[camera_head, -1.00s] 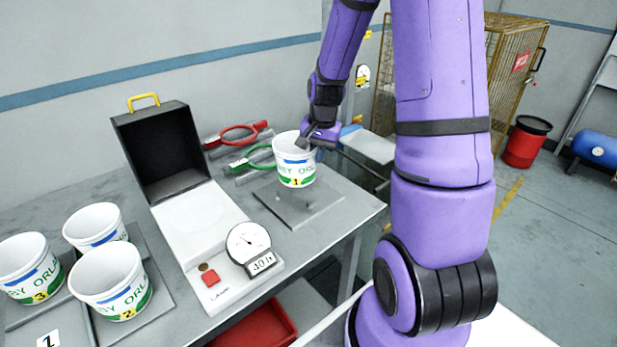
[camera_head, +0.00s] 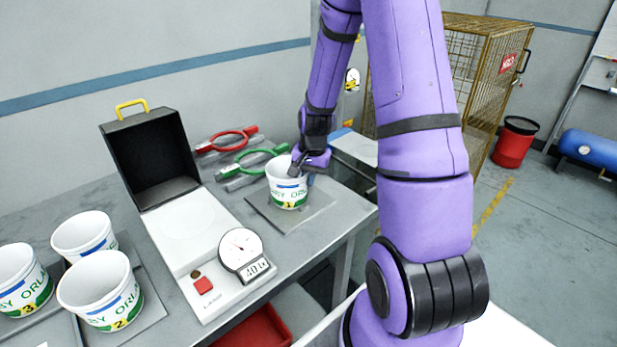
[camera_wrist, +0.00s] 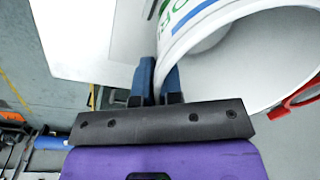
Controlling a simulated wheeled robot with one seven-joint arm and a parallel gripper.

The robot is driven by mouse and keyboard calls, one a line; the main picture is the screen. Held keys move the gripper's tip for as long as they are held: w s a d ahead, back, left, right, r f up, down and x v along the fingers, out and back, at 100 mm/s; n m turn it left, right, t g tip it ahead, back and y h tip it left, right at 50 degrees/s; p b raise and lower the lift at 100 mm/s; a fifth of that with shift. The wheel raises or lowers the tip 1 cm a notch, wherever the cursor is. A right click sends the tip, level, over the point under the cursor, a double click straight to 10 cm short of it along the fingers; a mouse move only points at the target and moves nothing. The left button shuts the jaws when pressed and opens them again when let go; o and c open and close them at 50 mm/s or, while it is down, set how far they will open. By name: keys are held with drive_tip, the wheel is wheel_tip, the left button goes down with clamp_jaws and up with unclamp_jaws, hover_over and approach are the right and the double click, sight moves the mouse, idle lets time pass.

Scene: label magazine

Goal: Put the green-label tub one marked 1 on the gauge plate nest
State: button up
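The green-label tub marked 1 (camera_head: 287,192) is white with a blue and green band. It is upright over the gauge plate (camera_head: 262,215), a flat grey square plate on the bench. Its base looks on or just above the plate; I cannot tell which. My gripper (camera_head: 299,170) is at the tub's right rim. In the wrist view, my gripper (camera_wrist: 160,82) has its blue fingers close together at the tub wall, and the tub (camera_wrist: 225,25) fills the upper right. It appears shut on the rim. The nest is hidden under the tub.
Tubs marked 2 (camera_head: 112,315) and 3 (camera_head: 32,300) and another tub (camera_head: 83,235) stand at left. A dial gauge unit (camera_head: 242,250) and open black case (camera_head: 150,150) stand left of the plate. Green (camera_head: 262,154) and red-handled tools (camera_head: 228,140) lie behind.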

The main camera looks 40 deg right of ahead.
drive_tip(key=o, duration=0.4)
drive_tip(key=s+a+r+n, duration=0.1)
drive_tip(key=s+a+r, duration=0.1)
drive_tip(key=r, duration=0.7)
drive_tip(key=s+a+r+n, duration=0.1)
drive_tip(key=a+r, duration=0.1)
drive_tip(key=r, duration=0.8)
drive_tip(key=s+a+r+n+t, duration=0.1)
drive_tip(key=s+a+r+n, duration=0.2)
drive_tip(key=s, duration=0.3)
drive_tip(key=s+a+r+n+t, duration=0.1)
drive_tip(key=s+a+r+n, duration=0.2)
drive_tip(key=s+a+r, duration=0.2)
drive_tip(key=s+a+r+n+t, duration=0.2)
drive_tip(key=s+a+r+n, duration=0.1)
drive_tip(key=s, duration=0.4)
drive_tip(key=shift+s+a+r+h, duration=0.3)
drive_tip(key=shift+s+a+r, duration=0.1)
drive_tip(key=shift+a+r, duration=0.3)
